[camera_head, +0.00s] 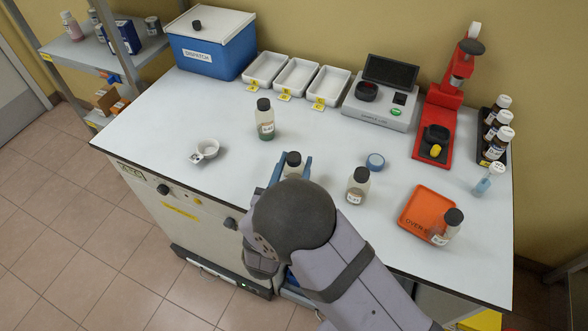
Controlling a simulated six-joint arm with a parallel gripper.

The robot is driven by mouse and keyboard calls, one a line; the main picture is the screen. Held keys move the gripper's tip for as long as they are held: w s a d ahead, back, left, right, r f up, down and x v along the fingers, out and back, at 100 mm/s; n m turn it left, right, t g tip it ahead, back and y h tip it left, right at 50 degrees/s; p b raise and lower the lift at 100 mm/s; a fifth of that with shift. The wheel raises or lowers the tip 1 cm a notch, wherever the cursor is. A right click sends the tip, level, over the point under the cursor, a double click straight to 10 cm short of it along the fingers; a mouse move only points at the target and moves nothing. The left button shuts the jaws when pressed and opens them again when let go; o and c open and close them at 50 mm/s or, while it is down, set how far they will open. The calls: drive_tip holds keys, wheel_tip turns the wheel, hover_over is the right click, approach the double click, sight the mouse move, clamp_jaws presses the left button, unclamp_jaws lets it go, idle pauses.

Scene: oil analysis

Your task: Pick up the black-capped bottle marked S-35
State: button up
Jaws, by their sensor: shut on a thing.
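A blue lidded box (211,52), white trays (297,76), a scale (379,108) and a red press (437,125) line the back. A blue round item (375,161) and a small bottle (484,184) are at right. The left worktop is mostly clear.

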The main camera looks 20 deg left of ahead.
drive_tip(key=shift+r, duration=0.15)
drive_tip(key=shift+r+b, duration=0.5)
drive_tip(key=shift+r, duration=4.4)
drive_tip(key=shift+f, duration=0.15)
